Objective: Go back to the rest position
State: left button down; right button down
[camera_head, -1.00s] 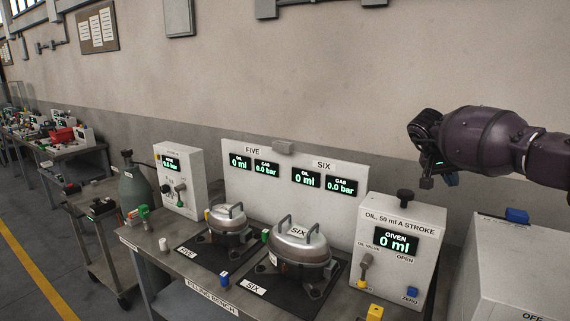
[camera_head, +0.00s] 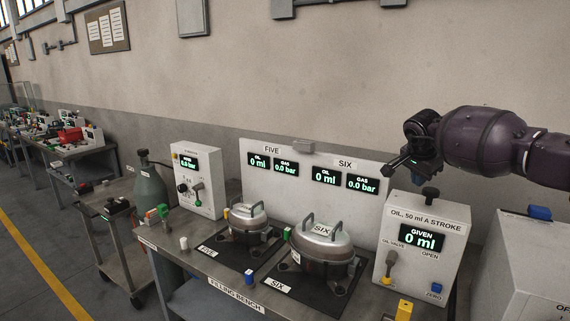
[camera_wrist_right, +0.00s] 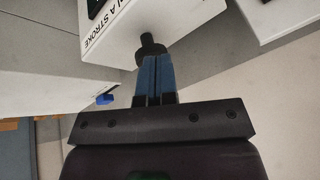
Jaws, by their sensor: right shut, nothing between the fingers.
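My right gripper (camera_head: 398,164) comes in from the right in the head view, above the oil box (camera_head: 425,215), which reads "GIVEN 0 ml". In the right wrist view its blue fingers (camera_wrist_right: 155,78) are together with nothing between them. The black knob (camera_wrist_right: 151,44) on top of the oil box shows just beyond the fingertips in that view. In the head view, the knob (camera_head: 430,194) stands below the gripper, and a gap shows between them. My left gripper is not in view.
The filling bench (camera_head: 205,262) carries compressor FIVE (camera_head: 248,220) and compressor SIX (camera_head: 322,245) on black mats. A gas box (camera_head: 197,180) and grey-green cylinder (camera_head: 148,190) stand to the left. A white cabinet (camera_head: 520,265) stands at the right. Open floor lies at the left.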

jog(key=s+a+r+m+t+y, duration=0.2)
jog(key=a+m+y, duration=0.75)
jog(key=a, duration=1.75)
jog(key=s+a+f+m+t+y, duration=0.1)
jog(key=s+a+m+t+y, duration=0.2)
jog(key=s+a+m+y, duration=0.65)
jog(key=s+d+f+m+t+h, duration=0.45)
jog(key=d+f+m, duration=0.45)
jog(key=m, duration=0.7)
jog(key=s+d+f+m+t+h, duration=0.35)
jog(key=d+f+m+h, duration=0.3)
jog(key=f+m, duration=0.65)
jog(key=s+d+f+m+g+h, duration=0.1)
jog(key=s+d+f+m+g, duration=0.1)
jog(key=s+f, duration=0.4)
jog(key=s+d+f+m+g+h, duration=0.1)
jog(key=s+d+f+m, duration=0.4)
jog(key=s, duration=0.7)
jog(key=s+d+f+m+g+h+b, duration=0.1)
jog(key=s+d+f+m+g+h, duration=0.1)
jog(key=s+d+f, duration=0.3)
jog(key=s+f+m+h, duration=0.1)
jog(key=s+f, duration=0.2)
jog(key=s, duration=0.1)
jog(key=shift+d+f+g, duration=0.2)
jog(key=shift+d+g, duration=0.1)
jog(key=shift+d, duration=0.05)
